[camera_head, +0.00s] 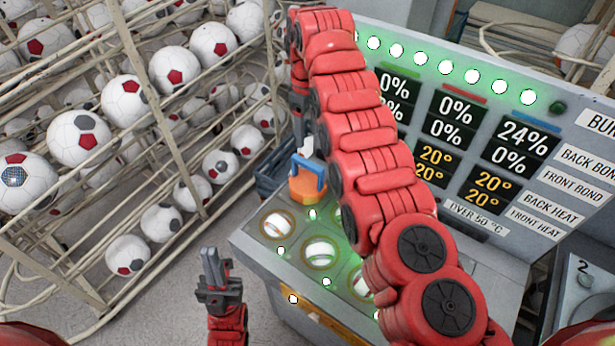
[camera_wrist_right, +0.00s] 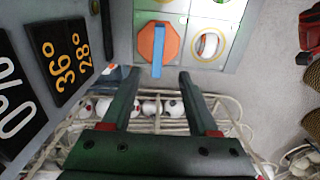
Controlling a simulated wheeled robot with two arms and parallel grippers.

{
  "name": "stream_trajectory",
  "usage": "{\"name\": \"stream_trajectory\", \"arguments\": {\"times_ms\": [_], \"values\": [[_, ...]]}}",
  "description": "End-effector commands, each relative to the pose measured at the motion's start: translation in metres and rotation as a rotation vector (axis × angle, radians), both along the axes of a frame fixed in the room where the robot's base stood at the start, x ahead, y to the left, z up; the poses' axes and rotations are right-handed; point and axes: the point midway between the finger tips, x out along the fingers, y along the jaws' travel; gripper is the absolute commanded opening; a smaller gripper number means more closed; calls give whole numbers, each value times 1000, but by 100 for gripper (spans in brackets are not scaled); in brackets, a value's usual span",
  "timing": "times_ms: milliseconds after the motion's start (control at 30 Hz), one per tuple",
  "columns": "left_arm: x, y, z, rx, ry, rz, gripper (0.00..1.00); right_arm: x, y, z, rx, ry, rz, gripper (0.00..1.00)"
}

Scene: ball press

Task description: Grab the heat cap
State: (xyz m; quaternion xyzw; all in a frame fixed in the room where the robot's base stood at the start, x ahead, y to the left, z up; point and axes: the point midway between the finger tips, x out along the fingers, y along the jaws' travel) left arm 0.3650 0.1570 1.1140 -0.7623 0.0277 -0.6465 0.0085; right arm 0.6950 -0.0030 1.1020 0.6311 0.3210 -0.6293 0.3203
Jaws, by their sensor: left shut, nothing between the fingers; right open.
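The heat cap is an orange eight-sided piece with a blue bar handle (camera_head: 307,180). It sits at the far left corner of the machine's panel. In the right wrist view the heat cap (camera_wrist_right: 150,42) lies just ahead of my right gripper (camera_wrist_right: 156,76). That gripper is open, and the blue handle lines up with the gap between its fingertips without being clasped. In the head view my right arm partly hides the right gripper. My left gripper (camera_head: 209,254) is shut and empty, low in front of the ball rack.
The machine panel has round white sockets (camera_head: 278,224) with green lights. A slanted display board (camera_head: 470,120) rises behind my right arm. A wire rack (camera_head: 190,140) of soccer balls stands on the left. Grey floor (camera_head: 160,300) is free around my left gripper.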

Motion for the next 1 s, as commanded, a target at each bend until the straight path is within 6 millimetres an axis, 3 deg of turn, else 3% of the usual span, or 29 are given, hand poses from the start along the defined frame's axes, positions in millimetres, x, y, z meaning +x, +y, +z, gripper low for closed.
{"name": "stream_trajectory", "arguments": {"times_ms": [100,233,333,400,533,1000], "values": [[0,0,5,0,0,0,0,-1,0,-10,-2,-2,1,60],[0,0,2,0,0,0,0,-1,-1,-41,-3,1,1,60],[0,0,-16,0,0,0,0,-1,-1,-71,-3,1,1,60],[0,0,4,0,0,0,0,-2,0,-74,-4,4,2,60],[0,0,11,0,0,0,0,-2,0,-96,-4,4,1,60],[0,0,33,0,0,0,0,0,0,-134,-4,7,1,60]]}}
